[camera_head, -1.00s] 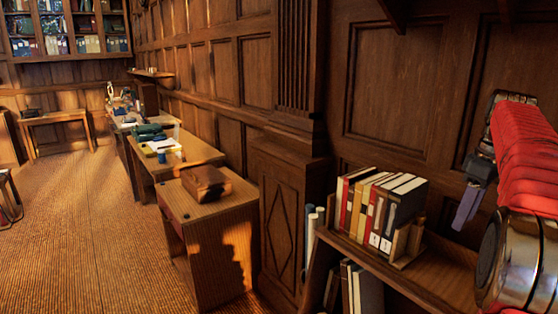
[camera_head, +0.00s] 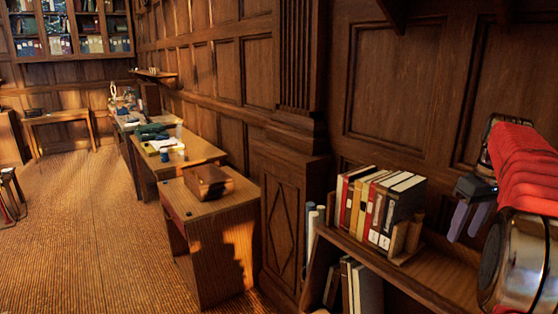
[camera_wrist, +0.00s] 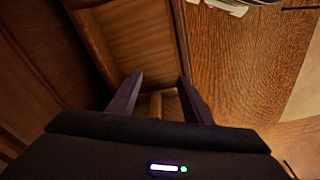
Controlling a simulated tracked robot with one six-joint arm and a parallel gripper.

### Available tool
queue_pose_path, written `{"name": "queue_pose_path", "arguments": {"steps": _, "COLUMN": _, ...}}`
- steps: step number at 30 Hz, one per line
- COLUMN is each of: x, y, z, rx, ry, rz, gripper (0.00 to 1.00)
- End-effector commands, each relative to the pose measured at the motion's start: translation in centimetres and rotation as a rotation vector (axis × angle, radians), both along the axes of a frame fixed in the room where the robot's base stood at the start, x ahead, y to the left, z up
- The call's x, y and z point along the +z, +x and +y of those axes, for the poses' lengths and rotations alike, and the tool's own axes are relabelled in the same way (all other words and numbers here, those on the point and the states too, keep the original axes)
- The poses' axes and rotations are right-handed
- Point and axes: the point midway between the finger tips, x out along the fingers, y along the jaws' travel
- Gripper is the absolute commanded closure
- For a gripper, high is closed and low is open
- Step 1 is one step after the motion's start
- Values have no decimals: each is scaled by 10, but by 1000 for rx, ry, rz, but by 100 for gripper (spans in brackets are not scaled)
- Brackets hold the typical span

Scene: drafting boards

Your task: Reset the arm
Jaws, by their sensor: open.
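My gripper (camera_head: 470,220) is at the right edge of the head view, at the end of my red-sleeved arm. Its two fingers point down and stand apart with nothing between them. It hangs to the right of the books, above the bookshelf top, and touches nothing that I can see. In the wrist view my gripper (camera_wrist: 153,92) shows its two dark fingers spread, with wooden surfaces beyond them.
A row of upright books (camera_head: 375,205) stands between wooden bookends on the low bookshelf (camera_head: 445,270). A panelled wall (camera_head: 405,85) rises behind. Desks, one with a wooden box (camera_head: 207,181), line the wall at left. The carpeted floor (camera_head: 85,230) at left is open.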

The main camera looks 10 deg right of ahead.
Motion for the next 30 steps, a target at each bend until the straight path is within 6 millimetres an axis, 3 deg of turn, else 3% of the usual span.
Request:
{"name": "queue_pose_path", "arguments": {"steps": 8, "x": -24, "y": -11, "z": 42, "rx": -188, "ry": -3, "rz": -13, "gripper": 55}}
{"name": "queue_pose_path", "arguments": {"steps": 20, "x": -44, "y": -39, "z": 144, "rx": -348, "ry": -18, "rz": -74, "gripper": 55}}
{"name": "queue_pose_path", "arguments": {"steps": 30, "x": -61, "y": -77, "z": 227, "rx": -382, "ry": -20, "rz": -139, "gripper": 55}}
